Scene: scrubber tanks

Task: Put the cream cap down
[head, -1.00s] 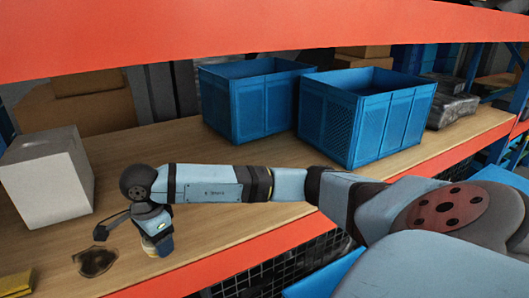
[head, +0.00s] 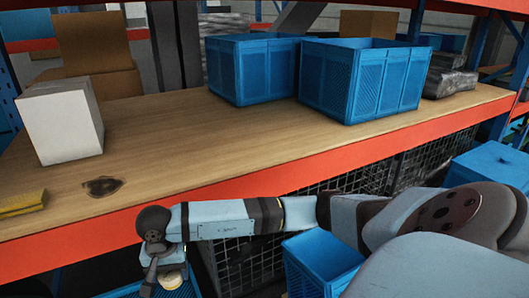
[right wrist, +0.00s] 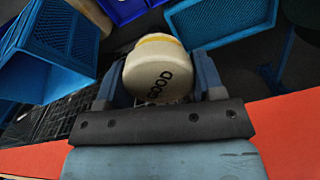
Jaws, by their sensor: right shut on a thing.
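The cream cap (right wrist: 158,75), rounded with a yellowish top band and the word GOOD on its side, is between the two fingers of my right gripper in the right wrist view. The right gripper (head: 168,274) is shut on it. In the head view the cap (head: 172,281) shows only small under the gripper, in front of the shelf's red front beam and lower than the shelf board. The fingers hide parts of its sides. My left gripper is in neither current view.
A blue bin (head: 322,262) stands low in front; wrist view shows blue crates (right wrist: 45,45) (right wrist: 220,20).

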